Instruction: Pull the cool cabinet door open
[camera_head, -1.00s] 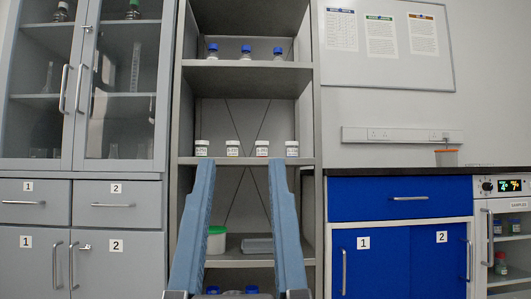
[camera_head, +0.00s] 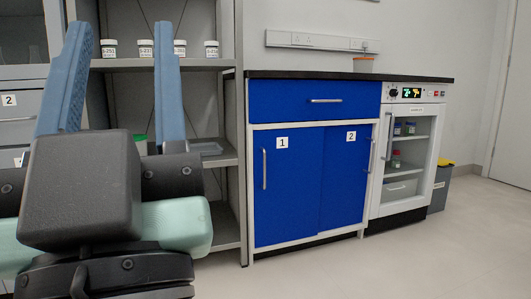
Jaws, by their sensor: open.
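The cool cabinet (camera_head: 409,151) is a white unit at the right end of the counter, with a control panel and green digits on top. Its glass-fronted door (camera_head: 404,164) looks shut, and bottles and a bin show inside. A vertical handle (camera_head: 388,143) runs along the door's left side. My gripper (camera_head: 123,45) is at the left of the view, open and empty, its two blue fingers pointing up in front of the grey shelves. It is well to the left of the cool cabinet and apart from it.
A blue cupboard (camera_head: 290,190) with two doors and a drawer stands left of the cool cabinet under a black countertop (camera_head: 345,75). Grey shelves (camera_head: 228,160) with jars stand behind my gripper. A bin with a yellow lid (camera_head: 439,180) is at the right. The floor in front is clear.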

